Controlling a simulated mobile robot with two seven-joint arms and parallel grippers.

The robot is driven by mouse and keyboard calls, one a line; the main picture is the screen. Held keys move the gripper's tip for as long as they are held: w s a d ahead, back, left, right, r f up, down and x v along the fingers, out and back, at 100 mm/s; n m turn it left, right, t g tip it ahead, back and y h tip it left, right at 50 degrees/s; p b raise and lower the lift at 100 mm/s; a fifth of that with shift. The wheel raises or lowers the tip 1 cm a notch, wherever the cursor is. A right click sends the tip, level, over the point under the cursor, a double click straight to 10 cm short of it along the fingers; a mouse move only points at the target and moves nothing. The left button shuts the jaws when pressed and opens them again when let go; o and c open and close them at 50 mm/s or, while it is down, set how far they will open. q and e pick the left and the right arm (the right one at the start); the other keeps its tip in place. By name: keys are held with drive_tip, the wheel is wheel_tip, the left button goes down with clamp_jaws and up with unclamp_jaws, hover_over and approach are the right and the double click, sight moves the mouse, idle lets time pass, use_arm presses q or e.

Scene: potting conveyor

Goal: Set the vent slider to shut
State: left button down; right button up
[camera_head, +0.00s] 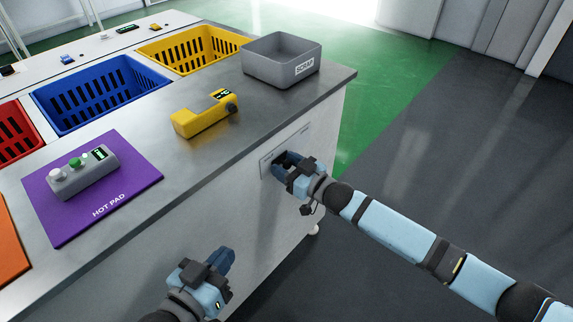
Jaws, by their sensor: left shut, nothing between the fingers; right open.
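The vent slider's pale plate (299,136) is on the bench's front face, below the far right end of the worktop. My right gripper (279,161) is in front of this plate, its open fingers pointing at it. The gripper covers much of the plate. A dark piece shows between or just behind the fingers; I cannot tell if it is the slider's knob or whether the fingers touch it. The slider's setting cannot be read. My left gripper (228,259) is shut and empty, low in front of the bench, apart from the vent.
The steel worktop (140,222) holds a purple hot pad (135,179) with a grey button box (82,178), a yellow device (196,121) and a grey scrap bin (268,77). Blue (95,105) and yellow (180,66) crates stand behind. The floor at right is clear.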

drive_tip(key=p+v, duration=0.2)
drive_tip(key=v, duration=0.4)
drive_tip(key=shift+s+d, duration=0.1)
drive_tip(key=shift+d, duration=0.1)
drive_tip(key=p, duration=0.1)
approach(288, 166)
drive_tip(key=v, duration=0.3)
use_arm(q)
wheel_tip(288, 166, down, 6)
drive_tip(key=s+a+g+y, duration=0.2)
drive_tip(key=shift+a+r+g, duration=0.25)
drive_tip(key=shift+a+g, duration=0.05)
drive_tip(key=shift+g, duration=0.1)
use_arm(e)
drive_tip(key=shift+s+d+f, duration=0.1)
drive_tip(key=shift+d+f, duration=0.05)
use_arm(q)
drive_tip(key=shift+r, duration=0.1)
